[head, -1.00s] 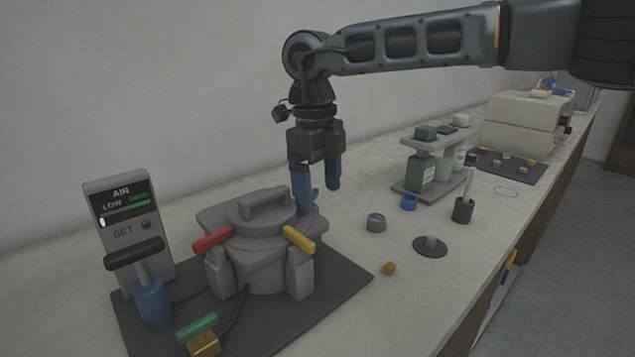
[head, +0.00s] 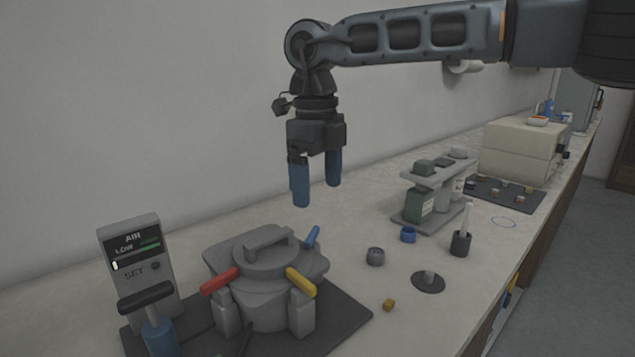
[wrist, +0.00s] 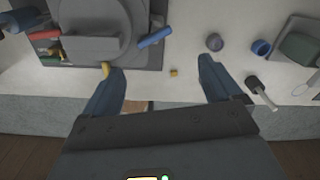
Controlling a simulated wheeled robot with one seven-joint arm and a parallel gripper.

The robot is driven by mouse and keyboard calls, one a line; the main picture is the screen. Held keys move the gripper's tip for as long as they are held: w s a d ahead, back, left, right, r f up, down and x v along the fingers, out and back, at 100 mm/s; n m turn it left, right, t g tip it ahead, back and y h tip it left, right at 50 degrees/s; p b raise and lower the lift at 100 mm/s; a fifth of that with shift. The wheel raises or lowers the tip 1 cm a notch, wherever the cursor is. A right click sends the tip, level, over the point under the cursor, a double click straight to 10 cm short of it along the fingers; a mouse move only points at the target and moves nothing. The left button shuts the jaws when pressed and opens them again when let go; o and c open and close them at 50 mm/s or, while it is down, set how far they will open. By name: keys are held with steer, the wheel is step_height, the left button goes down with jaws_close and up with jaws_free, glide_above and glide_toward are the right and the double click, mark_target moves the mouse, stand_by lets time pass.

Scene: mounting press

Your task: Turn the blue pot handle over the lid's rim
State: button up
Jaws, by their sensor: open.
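The grey pot (head: 262,295) has a round lid (head: 270,262) with a bar grip on top. The blue pot handle (head: 312,237) is at the pot's back right, beside the lid's rim. In the wrist view the blue handle (wrist: 155,37) slants away from the lid, its inner end close to the rim; whether it overlaps the rim I cannot tell. The red handle (head: 219,281) and yellow handle (head: 300,282) sit at the front. My gripper (head: 317,197) is open and empty, above and behind the pot, apart from the blue handle.
An air panel (head: 130,262) with a black-topped lever stands left of the pot on the dark mat (head: 345,318). Right of it are a grey ring (head: 375,256), a blue ring (head: 408,235), a small yellow block (head: 389,305) and a bottle rack (head: 425,215). The wall is close behind.

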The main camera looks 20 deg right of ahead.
stand_by(0.6)
step_height(320, 180, up, 8)
stand_by(0.4)
steer(key=shift+a, duration=0.1)
